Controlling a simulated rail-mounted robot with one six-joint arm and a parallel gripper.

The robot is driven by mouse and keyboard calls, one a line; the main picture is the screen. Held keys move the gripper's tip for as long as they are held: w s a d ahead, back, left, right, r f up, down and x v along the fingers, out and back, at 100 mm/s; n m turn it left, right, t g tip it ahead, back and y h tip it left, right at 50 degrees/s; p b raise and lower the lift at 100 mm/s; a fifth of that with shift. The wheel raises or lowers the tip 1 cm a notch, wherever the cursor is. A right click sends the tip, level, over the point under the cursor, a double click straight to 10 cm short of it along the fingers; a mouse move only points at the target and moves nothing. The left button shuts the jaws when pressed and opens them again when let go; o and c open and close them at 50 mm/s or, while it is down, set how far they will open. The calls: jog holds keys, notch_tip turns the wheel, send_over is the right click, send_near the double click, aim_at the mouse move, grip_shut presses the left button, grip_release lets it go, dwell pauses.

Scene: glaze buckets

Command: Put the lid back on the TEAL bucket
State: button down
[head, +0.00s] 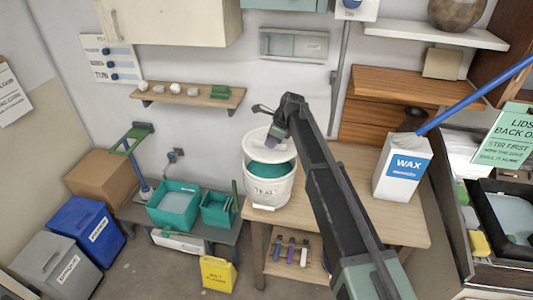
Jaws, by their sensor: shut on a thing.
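The white TEAL bucket (267,190) stands open on the wooden table, its label facing me. Teal glaze (270,170) shows in its mouth. A round white lid (256,148) is over the back part of the mouth and leaves the front uncovered. I cannot tell whether the lid touches the rim. My gripper (271,141) is shut on the lid near its middle. The fingertips are small and partly hidden by my arm, which reaches in from the lower right.
A white WAX container (402,168) with a blue-handled tool stands on the table (393,225) at right. Teal tubs (174,206) sit on a low bench at left. A wall shelf (190,96) holds small pots. The table front between bucket and WAX is crossed by my arm.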

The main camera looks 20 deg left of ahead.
jog(key=shift+w, duration=0.1)
jog(key=shift+a+f, duration=0.3)
jog(key=shift+f+b, duration=0.3)
jog(key=shift+b, duration=0.2)
notch_tip(320, 180, down, 5)
jog(key=b, duration=0.5)
jog(key=shift+f, duration=0.2)
jog(key=shift+f+b, duration=0.85)
jog(key=shift+b, duration=0.2)
dwell(0.5)
jog(key=c, duration=0.6)
grip_release()
